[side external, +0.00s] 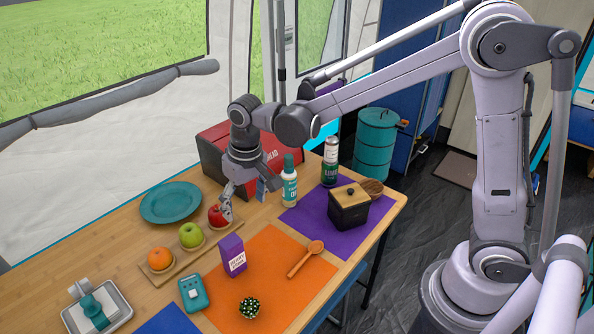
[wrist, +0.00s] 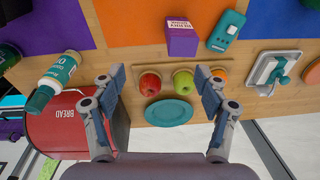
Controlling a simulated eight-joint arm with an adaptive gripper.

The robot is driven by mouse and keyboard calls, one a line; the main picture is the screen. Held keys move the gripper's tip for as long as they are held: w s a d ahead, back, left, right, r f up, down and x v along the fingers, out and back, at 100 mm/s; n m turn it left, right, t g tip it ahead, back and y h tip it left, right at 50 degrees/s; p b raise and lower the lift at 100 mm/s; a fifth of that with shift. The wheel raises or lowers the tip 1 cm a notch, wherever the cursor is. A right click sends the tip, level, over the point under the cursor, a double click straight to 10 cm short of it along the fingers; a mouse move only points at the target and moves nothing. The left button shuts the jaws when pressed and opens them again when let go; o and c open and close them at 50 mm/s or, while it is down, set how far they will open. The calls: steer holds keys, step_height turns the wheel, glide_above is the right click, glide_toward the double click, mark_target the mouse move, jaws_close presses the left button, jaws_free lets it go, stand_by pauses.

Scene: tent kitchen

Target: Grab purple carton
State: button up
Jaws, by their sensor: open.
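The purple carton (side external: 232,255) stands upright on the left part of the orange mat, with a white label on its front. In the wrist view the purple carton (wrist: 182,37) is at the top, beyond the fingertips. My gripper (side external: 250,198) is open and empty, in the air above the table near the red apple and the bottle. In the wrist view its two fingers (wrist: 160,80) are spread wide, with the fruit showing between them. My gripper is apart from the carton, behind it in the side view.
A fruit tray (side external: 178,267) holding a red apple (side external: 217,214), green apple (side external: 191,235) and orange (side external: 160,259) lies close to the carton. A teal device (side external: 193,292), white-teal bottle (side external: 289,182), red bread box (side external: 215,150) and wooden spoon (side external: 306,258) are around it. Orange mat (side external: 275,250) is partly bare.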

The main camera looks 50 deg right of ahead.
steer(key=g, duration=0.1)
glide_toward(233, 257)
steer(key=shift+w+d+f, duration=0.3)
steer(key=shift+w+f, duration=0.15)
steer(key=shift+w, duration=0.1)
steer(key=shift+w+d+f, duration=0.35)
steer(key=shift+w+f, duration=0.15)
steer(key=shift+w, duration=0.05)
steer(key=f, duration=1)
steer(key=shift+a+f, duration=0.2)
steer(key=shift+f, duration=0.15)
steer(key=shift+c, duration=0.3)
steer(key=c, duration=1.4)
